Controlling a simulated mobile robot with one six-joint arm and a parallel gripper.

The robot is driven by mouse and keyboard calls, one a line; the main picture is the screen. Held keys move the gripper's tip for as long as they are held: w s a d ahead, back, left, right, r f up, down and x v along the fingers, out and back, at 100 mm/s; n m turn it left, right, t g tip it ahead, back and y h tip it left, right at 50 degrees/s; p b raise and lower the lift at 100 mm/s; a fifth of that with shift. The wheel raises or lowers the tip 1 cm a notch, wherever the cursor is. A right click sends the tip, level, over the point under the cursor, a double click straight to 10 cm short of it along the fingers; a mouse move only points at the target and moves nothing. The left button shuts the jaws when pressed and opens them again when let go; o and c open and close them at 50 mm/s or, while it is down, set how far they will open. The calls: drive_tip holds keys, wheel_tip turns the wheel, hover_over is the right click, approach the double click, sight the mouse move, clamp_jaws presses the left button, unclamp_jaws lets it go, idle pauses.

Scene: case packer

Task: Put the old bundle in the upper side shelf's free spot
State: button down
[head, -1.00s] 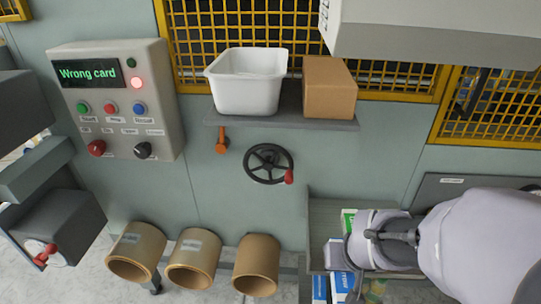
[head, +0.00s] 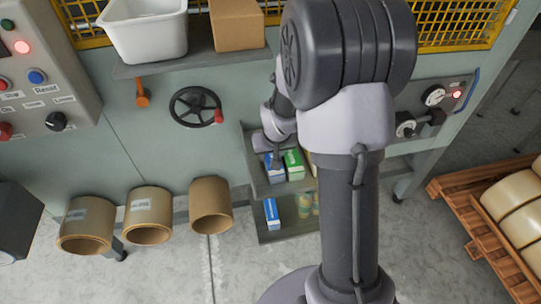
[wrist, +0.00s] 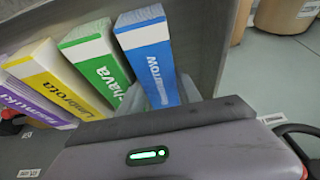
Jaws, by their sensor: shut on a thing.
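My gripper (wrist: 158,100) is shut on a blue bundle with a white end (wrist: 150,62), one finger on each side of it. In the head view the blue bundle (head: 275,176) shows under my gripper (head: 276,156), at the upper side shelf (head: 254,172). A green bundle (wrist: 97,62) stands close beside it, followed by a yellow bundle (wrist: 50,82) and a purple one (wrist: 24,102). The green bundle also shows in the head view (head: 294,166). I cannot tell whether the blue bundle rests on the shelf floor. My arm hides the shelf's right part.
A lower shelf (head: 270,236) holds another blue box (head: 272,213) and some yellowish round items (head: 304,204). A handwheel (head: 194,107) and a ledge (head: 140,68) are to the left. Cardboard tubes (head: 210,205) stick out lower left. A pallet (head: 465,228) stands at right.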

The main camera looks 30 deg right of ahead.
drive_tip(key=shift+s+f+b, duration=0.1)
drive_tip(key=shift+f+b, duration=0.15)
drive_tip(key=shift+b, duration=0.1)
drive_tip(key=c, duration=1.1)
unclamp_jaws()
drive_tip(key=shift+a, duration=0.1)
drive_tip(key=shift+s, duration=0.1)
drive_tip(key=p+v, duration=0.5)
drive_tip(key=v, duration=0.7)
drive_tip(key=s+a+r+y, duration=0.1)
drive_tip(key=s+a+r, duration=0.6)
drive_tip(key=s+a, duration=0.1)
drive_tip(key=s+a+r+m+t+y, duration=0.1)
drive_tip(key=s+a+r+y, duration=0.1)
drive_tip(key=s+a+r, duration=0.5)
drive_tip(key=s+a, duration=0.1)
drive_tip(key=s, duration=0.2)
drive_tip(key=shift+s+a+t, duration=0.3)
drive_tip(key=shift+a, duration=0.05)
